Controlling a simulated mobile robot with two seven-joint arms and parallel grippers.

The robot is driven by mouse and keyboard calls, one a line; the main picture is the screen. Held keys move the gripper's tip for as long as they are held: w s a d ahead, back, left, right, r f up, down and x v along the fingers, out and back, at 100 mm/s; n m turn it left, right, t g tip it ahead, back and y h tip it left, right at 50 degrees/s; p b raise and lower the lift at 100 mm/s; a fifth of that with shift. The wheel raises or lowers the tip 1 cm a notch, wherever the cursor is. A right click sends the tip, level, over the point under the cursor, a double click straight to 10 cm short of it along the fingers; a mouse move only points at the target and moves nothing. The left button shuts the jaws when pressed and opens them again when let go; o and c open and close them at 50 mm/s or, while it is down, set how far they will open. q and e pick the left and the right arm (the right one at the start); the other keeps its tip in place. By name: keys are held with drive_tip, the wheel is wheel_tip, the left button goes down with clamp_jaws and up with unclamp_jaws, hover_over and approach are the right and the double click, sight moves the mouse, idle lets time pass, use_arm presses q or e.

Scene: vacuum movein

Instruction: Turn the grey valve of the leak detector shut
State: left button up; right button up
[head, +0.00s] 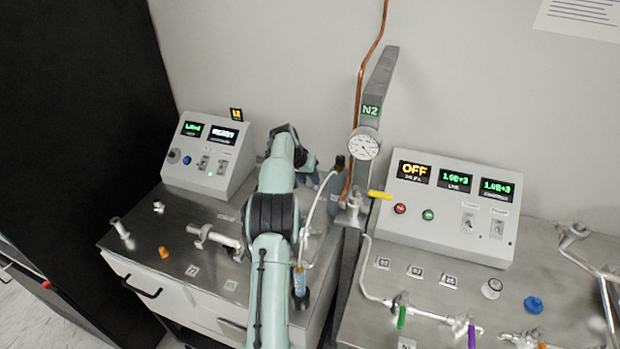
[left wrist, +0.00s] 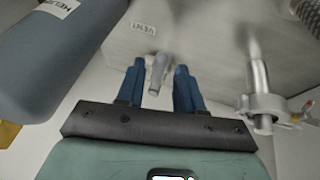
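A small grey handle (left wrist: 158,70), apparently the grey valve, stands between the two blue fingers of my left gripper (left wrist: 160,88) in the left wrist view. A gap shows on each side of it, so the fingers are open around the handle and not clamped on it. A label (left wrist: 145,29), apparently reading VENT, lies just beyond it. In the head view my left gripper (head: 309,177) is behind my arm, at the back of the left steel bench, and the valve is hidden there. The display box (head: 207,155) of the left bench is lit. My right gripper is not in view.
A grey helium bottle (left wrist: 62,55) is close to the left of the gripper in the wrist view. A metal pipe with a clamp (left wrist: 262,105) is to the right. In the head view a N2 post with a gauge (head: 365,143) stands right of my arm.

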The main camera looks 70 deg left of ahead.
use_arm(q)
drive_tip(key=shift+r, duration=0.1)
drive_tip(key=v, duration=1.3)
drive_tip(key=shift+s, duration=0.15)
